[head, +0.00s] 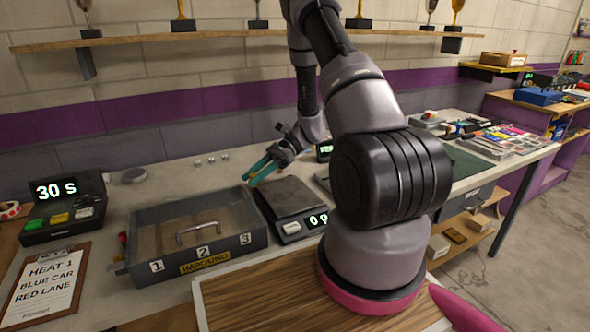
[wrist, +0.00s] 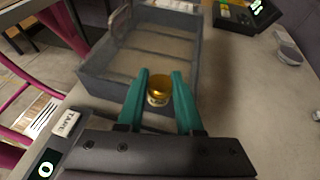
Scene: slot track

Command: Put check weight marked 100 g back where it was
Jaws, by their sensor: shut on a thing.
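My gripper (head: 258,172) has teal fingers shut on a small gold check weight; the wrist view shows the weight (wrist: 158,91) between the fingertips (wrist: 159,88). Marks on the weight's side are too small to read. In the head view the gripper is above the table, over the back left of the flat scale (head: 286,192), beside the grey impound box (head: 262,235). The weight cannot be made out clearly in the head view.
The box has compartments numbered 1, 2, 3 and a handle (head: 198,228). The scale's display reads 0. A timer (head: 62,207) showing 30 S and a clipboard (head: 42,285) are at left. A round grey object (head: 133,176) lies near the wall. Table behind the box is mostly clear.

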